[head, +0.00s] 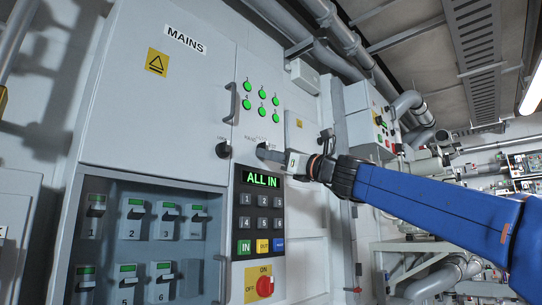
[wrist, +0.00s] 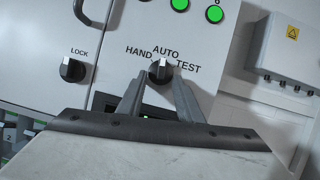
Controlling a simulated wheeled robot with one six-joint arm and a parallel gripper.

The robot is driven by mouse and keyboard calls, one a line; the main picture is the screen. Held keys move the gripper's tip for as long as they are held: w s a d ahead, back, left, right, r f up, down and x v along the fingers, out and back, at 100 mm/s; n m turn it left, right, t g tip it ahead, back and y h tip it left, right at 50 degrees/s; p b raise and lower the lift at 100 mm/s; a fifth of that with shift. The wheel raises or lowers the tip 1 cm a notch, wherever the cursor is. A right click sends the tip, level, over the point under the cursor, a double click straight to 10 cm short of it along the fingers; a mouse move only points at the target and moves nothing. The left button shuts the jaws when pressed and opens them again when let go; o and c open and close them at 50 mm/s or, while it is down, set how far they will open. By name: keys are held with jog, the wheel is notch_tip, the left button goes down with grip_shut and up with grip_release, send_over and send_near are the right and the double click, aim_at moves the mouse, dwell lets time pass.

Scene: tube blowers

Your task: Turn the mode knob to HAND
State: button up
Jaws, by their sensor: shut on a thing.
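The mode knob (wrist: 160,67) is a black knob with a white mark, with HAND at its upper left, AUTO above and TEST at its right in the wrist view. Its white mark appears at the top, toward AUTO. My gripper (wrist: 159,76) is shut on the knob, one grey finger on each side. In the head view my gripper (head: 268,154) reaches the panel from the right, and hides most of the knob there.
A black LOCK knob (wrist: 72,69) is left of the mode knob. Green lamps (head: 262,94) are above. A keypad (head: 262,212) with an ALL IN display and a red rotary switch (head: 265,286) are below. A door handle (head: 231,103) projects at the left.

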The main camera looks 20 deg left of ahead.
jog(key=shift+w+d+r+n+g, duration=0.15)
jog(key=shift+n+g, duration=0.75)
jog(key=shift+n, duration=1)
jog(key=shift+w+r+n+g, duration=0.1)
jog(key=shift+w+n+g, duration=0.2)
jog(key=shift+n+g, duration=1.1)
jog(key=shift+w+d+r+n+g, duration=0.15)
jog(key=shift+n+g, duration=0.25)
jog(key=shift+n, duration=2.3)
jog(key=o, duration=1)
jog(key=shift+o, duration=0.2)
jog(key=v, duration=1.7)
jog(key=shift+d+r, duration=0.25)
